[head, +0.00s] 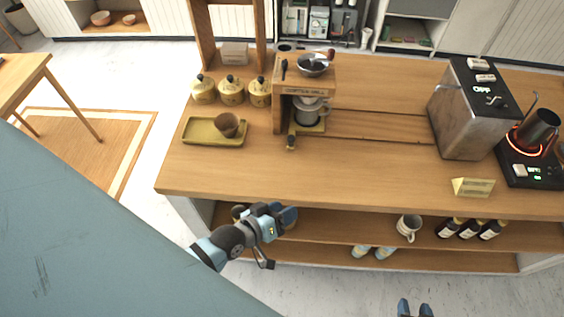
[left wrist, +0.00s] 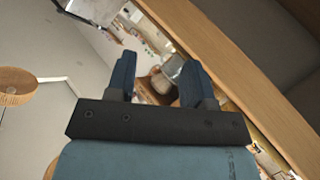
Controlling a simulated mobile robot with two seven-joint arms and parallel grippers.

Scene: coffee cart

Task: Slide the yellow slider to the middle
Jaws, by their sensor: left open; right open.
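The yellow slider (head: 298,129) looks like a small yellow platform under the wooden coffee mill (head: 304,72). It sits at the left end of a long recessed track (head: 375,125) in the counter. A grey cup (head: 306,111) stands on it, and a dark knob (head: 291,142) sticks out at its front. My left gripper (head: 286,213) is open and empty at the counter's front edge, in front of and below the slider. Its parted fingers show in the left wrist view (left wrist: 157,75). My right gripper (head: 414,308) is open at the bottom edge, far from the slider.
A yellow tray (head: 200,141) with a brown cup and several yellow jars stand left of the mill. A metal machine (head: 470,110), a hot plate (head: 530,160) and a yellow wedge-shaped card (head: 473,187) stand right. The counter's front middle is clear. A mug (head: 408,227) is on the shelf below.

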